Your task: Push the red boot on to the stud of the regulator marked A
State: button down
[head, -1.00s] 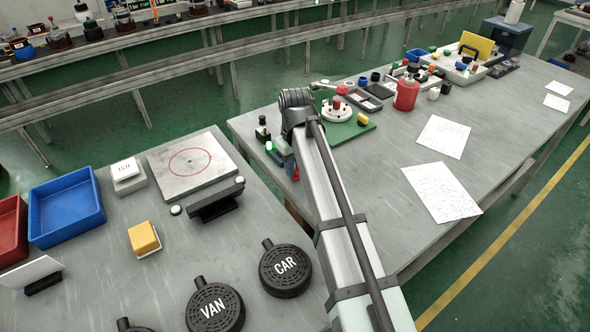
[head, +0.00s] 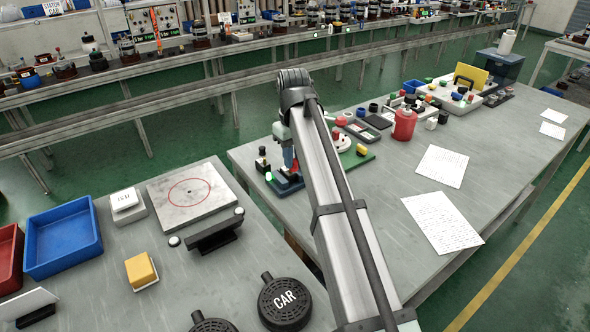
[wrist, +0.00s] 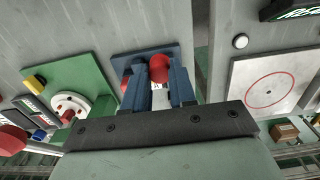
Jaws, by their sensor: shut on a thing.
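My gripper (wrist: 160,88) is shut on a red boot (wrist: 160,68), whose rounded end shows between the blue fingers in the wrist view. The boot is over or near a dark blue board (wrist: 172,52); I cannot tell whether it touches anything there. A second red part (wrist: 127,79) shows beside the left finger, partly hidden. A small white patch shows between the fingers, its marking unreadable. In the head view my gripper (head: 289,165) is above the blue board (head: 286,187) at the bench's near left corner. The stud and the letter A cannot be made out.
A green board (wrist: 93,75) with a round white fixture lies beside the blue board. A black post (head: 262,160) and a green light (head: 268,176) stand at the blue board's left. A gap separates this bench from the one with the circle-marked plate (head: 190,195).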

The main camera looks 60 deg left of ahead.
jog(key=a, duration=0.1)
jog(key=w+a+r, duration=0.1)
jog(key=a, duration=0.1)
jog(key=w+a, duration=0.1)
jog(key=a, duration=0.1)
jog(key=shift+w+a+r, duration=0.2)
jog(key=shift+r, duration=0.05)
jog(key=shift+d+f, duration=0.1)
jog(key=shift+f, duration=0.1)
jog(key=shift+f, duration=2.75)
jog(key=shift+f, duration=0.7)
jog(key=c, duration=0.8)
grip_release()
jog(key=shift+c, duration=0.2)
jog(key=shift+r, duration=0.1)
notch_tip(320, 180, up, 14)
jog(key=shift+f, duration=0.2)
